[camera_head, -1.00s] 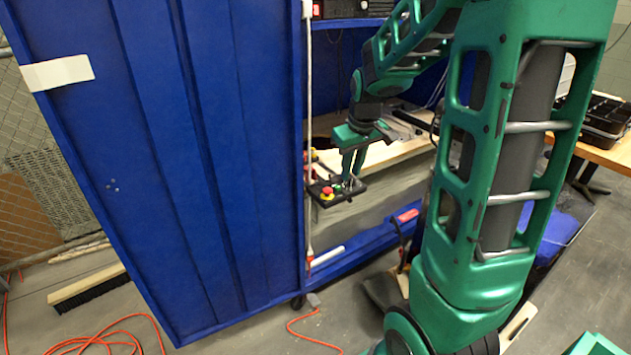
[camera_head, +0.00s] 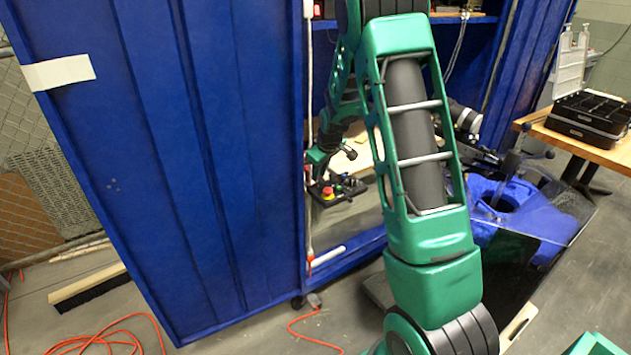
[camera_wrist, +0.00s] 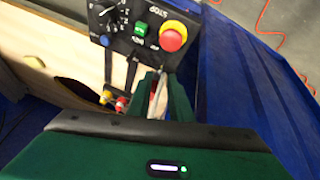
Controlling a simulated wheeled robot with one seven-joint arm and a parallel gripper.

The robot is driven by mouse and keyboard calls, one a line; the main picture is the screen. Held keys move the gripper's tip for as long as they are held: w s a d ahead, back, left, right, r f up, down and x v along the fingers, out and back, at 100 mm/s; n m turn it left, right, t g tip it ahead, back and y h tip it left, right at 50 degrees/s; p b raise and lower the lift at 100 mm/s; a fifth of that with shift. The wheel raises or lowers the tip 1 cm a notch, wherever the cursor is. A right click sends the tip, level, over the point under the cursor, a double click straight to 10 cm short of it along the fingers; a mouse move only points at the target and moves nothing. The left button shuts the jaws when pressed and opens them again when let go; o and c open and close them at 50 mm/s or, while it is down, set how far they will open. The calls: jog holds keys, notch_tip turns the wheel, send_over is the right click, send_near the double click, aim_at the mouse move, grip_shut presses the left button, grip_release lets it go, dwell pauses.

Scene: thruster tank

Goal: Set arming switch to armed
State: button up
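A black control panel (camera_wrist: 125,30) fills the top of the wrist view. It carries a red stop button on a yellow base (camera_wrist: 173,36), a green switch (camera_wrist: 141,28) and a dial (camera_wrist: 120,18) at the left. I cannot tell which control is the arming switch; the lower panel edge is partly hidden by my fingers. In the head view the panel (camera_head: 352,188) sits inside the blue cabinet opening, partly behind my arm. My gripper (camera_wrist: 160,85) is just below the panel's lower edge, with a narrow gap between its fingers. Contact cannot be made out.
The blue cabinet wall (camera_head: 200,160) stands close on the left of the panel. A pale vertical rod (camera_head: 309,130) runs along its edge. Small red and yellow parts (camera_wrist: 113,100) lie below the panel. A table with a black case (camera_head: 590,118) is at the right.

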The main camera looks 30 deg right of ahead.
aim_at(317, 185)
jog(key=shift+x, duration=2.2)
grip_shut()
jog(key=shift+s, duration=0.15)
jog(key=shift+s+d+f+t, duration=0.1)
jog(key=shift+s+t, duration=0.4)
jog(key=shift+t, duration=0.7)
jog(key=shift+s+f+t, duration=0.15)
jog(key=shift+s+t, duration=0.15)
jog(key=shift+t, duration=0.7)
jog(key=shift+s+f+t, duration=0.1)
jog(key=shift+s+t, duration=0.2)
jog(key=shift+t, duration=0.7)
